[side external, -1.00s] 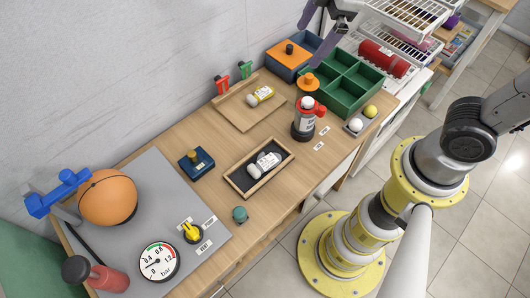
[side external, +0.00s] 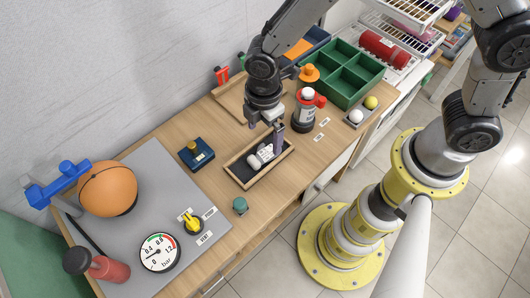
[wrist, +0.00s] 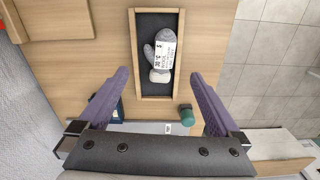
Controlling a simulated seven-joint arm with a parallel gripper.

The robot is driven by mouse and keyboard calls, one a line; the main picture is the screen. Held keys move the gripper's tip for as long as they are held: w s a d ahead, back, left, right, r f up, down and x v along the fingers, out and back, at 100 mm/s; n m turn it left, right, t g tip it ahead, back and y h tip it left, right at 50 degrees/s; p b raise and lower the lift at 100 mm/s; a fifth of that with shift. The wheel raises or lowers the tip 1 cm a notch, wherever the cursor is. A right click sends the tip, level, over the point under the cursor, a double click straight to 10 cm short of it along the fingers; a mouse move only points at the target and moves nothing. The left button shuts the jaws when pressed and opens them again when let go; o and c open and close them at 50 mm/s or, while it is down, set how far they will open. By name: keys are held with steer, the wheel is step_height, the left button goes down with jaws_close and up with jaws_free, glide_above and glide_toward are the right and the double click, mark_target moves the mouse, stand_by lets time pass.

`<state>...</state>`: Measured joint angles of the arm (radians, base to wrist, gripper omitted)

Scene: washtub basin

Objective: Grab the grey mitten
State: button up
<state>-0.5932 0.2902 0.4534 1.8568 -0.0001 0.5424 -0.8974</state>
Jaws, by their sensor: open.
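The grey mitten (side external: 256,162) lies in a small wooden-rimmed tray (side external: 231,174) with a dark floor. In the wrist view the mitten (wrist: 174,33) has a white printed label (wrist: 165,51) and a pale cuff end (wrist: 159,76), which points toward my gripper. My gripper (side external: 266,131) is open and empty above the far side of the tray. In the wrist view my gripper's fingers (wrist: 160,75) are spread wider than the tray, one to each side of its near part. In the side view a finger partly covers the mitten.
A dark blue box (side external: 196,154) sits left of the tray, and a teal knob-like piece (side external: 240,205) is in front. A green divided crate (side external: 352,91) stands behind right.

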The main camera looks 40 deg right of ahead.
mark_target(264, 150)
steer(key=shift+w+f, duration=0.15)
steer(key=shift+f, duration=3.1)
steer(key=c, duration=1.4)
steer(key=shift+r, duration=0.1)
